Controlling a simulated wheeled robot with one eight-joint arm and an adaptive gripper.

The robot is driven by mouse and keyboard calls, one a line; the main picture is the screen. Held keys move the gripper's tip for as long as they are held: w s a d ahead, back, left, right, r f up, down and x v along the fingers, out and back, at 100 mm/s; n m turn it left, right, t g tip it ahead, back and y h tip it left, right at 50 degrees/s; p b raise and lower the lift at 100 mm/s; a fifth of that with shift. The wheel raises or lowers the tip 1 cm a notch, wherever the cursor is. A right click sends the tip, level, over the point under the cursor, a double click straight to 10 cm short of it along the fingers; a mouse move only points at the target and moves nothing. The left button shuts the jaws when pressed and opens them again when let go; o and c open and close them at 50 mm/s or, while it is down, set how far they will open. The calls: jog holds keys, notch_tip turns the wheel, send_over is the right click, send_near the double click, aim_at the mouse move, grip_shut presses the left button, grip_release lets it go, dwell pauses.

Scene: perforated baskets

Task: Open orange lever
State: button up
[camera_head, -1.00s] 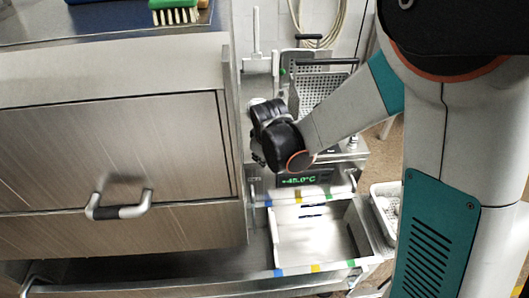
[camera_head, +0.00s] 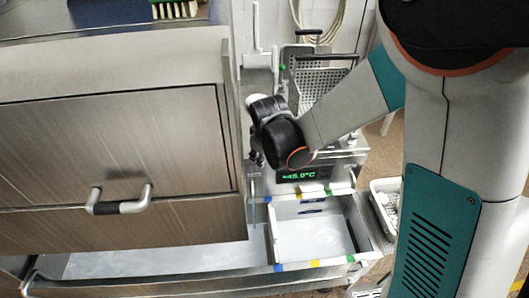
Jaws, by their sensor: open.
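No orange lever can be made out in this view. My gripper (camera_head: 257,158) points down beside the right end of the steel cabinet, in front of the machine with the green digital display (camera_head: 300,175). It is open, and I see nothing held in it. My own wrist hides part of the fingers and the machine's upper left portion. A white upright handle or lever (camera_head: 257,35) stands behind, on the wall side.
A steel cabinet (camera_head: 110,150) with a bar handle (camera_head: 120,205) fills the left. Below the display is an open tray (camera_head: 315,238) with coloured marks. Perforated baskets (camera_head: 318,85) stand behind my arm; a white basket (camera_head: 386,205) is at right. A brush (camera_head: 175,9) lies on top.

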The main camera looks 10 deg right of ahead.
jog(key=v, duration=0.7)
jog(key=shift+s+r, duration=0.2)
